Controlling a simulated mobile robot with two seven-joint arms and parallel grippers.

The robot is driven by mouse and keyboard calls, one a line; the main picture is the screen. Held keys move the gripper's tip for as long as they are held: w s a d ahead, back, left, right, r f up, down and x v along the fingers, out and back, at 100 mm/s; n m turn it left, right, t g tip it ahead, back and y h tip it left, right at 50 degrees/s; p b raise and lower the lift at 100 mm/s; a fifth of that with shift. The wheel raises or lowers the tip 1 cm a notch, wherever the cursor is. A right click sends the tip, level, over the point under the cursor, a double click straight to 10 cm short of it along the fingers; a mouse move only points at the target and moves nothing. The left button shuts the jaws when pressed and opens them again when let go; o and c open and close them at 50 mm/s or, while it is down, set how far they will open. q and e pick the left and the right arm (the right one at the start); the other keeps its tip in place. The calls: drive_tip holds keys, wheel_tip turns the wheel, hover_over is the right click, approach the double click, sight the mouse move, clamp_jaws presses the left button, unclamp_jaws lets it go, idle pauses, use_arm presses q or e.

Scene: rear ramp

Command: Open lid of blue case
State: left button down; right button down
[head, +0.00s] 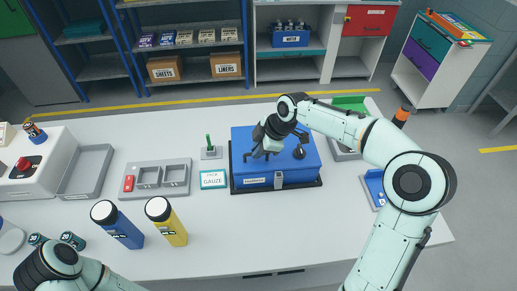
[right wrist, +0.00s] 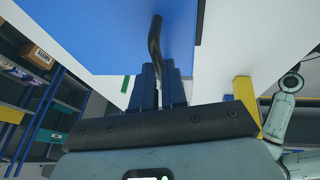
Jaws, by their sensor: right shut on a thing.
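The blue case (head: 305,174) stands on a dark base on the white table, with a label and a grey latch (head: 278,180) on its front. Its lid appears closed. My right gripper (head: 258,152) reaches over the lid from the right and hides part of it. In the right wrist view, my right gripper (right wrist: 157,88) has its blue fingers shut on a dark bent handle (right wrist: 155,38), beside the blue lid surface (right wrist: 95,35). My left arm shows only at the bottom left of the head view, and its gripper is out of sight.
A gauze box (head: 213,180) and a grey tray (head: 175,178) are left of the case. Blue (head: 122,230) and yellow (head: 168,225) bottles stand nearer the front. A blue bin (head: 374,188) is to the right. The table in front of the case is clear.

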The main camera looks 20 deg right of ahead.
drive_tip(key=shift+w+d+r, duration=0.1)
drive_tip(key=shift+w+r, duration=0.2)
drive_tip(key=shift+r, duration=0.35)
drive_tip(key=w+d+r, duration=0.2)
drive_tip(key=w+r, duration=0.4)
drive_tip(key=r, duration=0.1)
drive_tip(key=shift+f, duration=0.2)
idle(0.9)
